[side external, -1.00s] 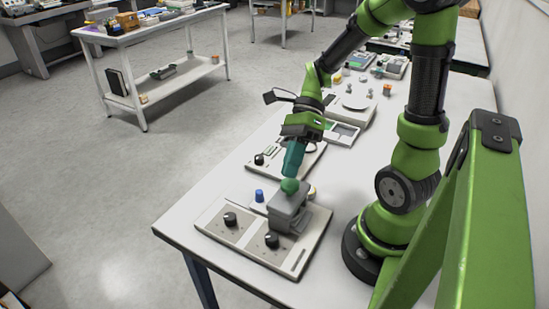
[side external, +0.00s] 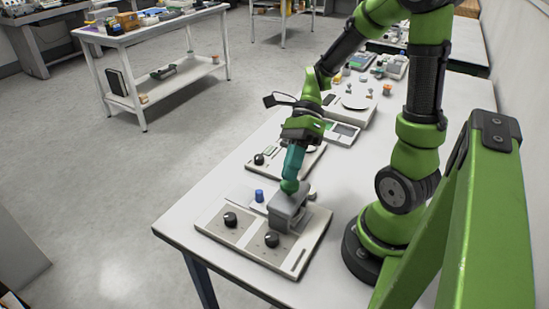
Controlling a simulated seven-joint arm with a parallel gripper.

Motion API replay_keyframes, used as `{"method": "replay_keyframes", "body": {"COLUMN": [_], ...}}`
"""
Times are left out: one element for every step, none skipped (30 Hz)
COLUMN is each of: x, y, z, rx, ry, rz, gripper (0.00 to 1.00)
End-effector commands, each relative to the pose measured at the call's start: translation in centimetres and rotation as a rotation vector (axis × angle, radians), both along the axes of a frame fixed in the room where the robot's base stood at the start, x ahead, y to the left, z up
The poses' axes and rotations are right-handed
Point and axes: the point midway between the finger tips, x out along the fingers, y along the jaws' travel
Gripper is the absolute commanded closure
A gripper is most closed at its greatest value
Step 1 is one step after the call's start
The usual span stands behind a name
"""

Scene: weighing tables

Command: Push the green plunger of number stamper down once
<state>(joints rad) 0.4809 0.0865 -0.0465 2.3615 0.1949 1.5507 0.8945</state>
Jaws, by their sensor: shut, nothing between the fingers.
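The number stamper (side external: 289,212) is a grey block standing upright at the back right of a pale panel on the near table. Its round green plunger (side external: 289,187) shows on top, partly covered by my gripper. My gripper (side external: 290,178) is shut and empty, with its teal fingers pointing down. The fingertips are at the top of the plunger and appear to touch it. The plunger sits low, close to the grey body.
The panel (side external: 240,240) carries two black knobs (side external: 230,219) left and front of the stamper. A blue knob (side external: 259,195) stands close on the left. Another panel (side external: 262,167) and a scale (side external: 352,109) lie behind. The table's front left corner is clear.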

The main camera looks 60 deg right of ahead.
Motion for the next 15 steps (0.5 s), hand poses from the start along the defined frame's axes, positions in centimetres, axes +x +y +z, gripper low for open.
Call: {"method": "replay_keyframes", "body": {"x": [0.00, 0.00, 0.00, 0.00, 0.00, 0.00, 0.01, 0.01, 0.01, 0.00, 0.01, 0.01, 0.00, 0.01, 0.00], "y": [0.01, 0.01, 0.02, 0.01, 0.01, 0.01, 0.01, 0.01, 0.00, 0.00, 0.01, 0.00, 0.01, 0.01, 0.01], "z": [-0.05, -0.07, -0.11, -0.15, -0.19, -0.25, -0.28, -0.32, -0.37, -0.40, -0.43, -0.49, -0.52, -0.55, -0.60], "rx": [0.000, 0.001, 0.001, 0.001, 0.001, 0.001, 0.001, 0.001, 0.001, 0.001, 0.001, 0.001, 0.001, 0.001, 0.001], "ry": [0.000, 0.001, 0.001, 0.001, 0.001, 0.001, 0.001, 0.001, 0.001, 0.001, 0.001, 0.001, 0.001, 0.001, 0.001], "rz": [0.000, 0.001, 0.001, 0.001, 0.001, 0.001, 0.001, 0.001, 0.001, 0.001, 0.001, 0.001, 0.001, 0.001, 0.001], "gripper": [1.00, 1.00, 1.00, 1.00, 1.00, 1.00, 1.00, 1.00, 1.00, 1.00, 1.00, 1.00, 1.00, 1.00, 1.00]}}
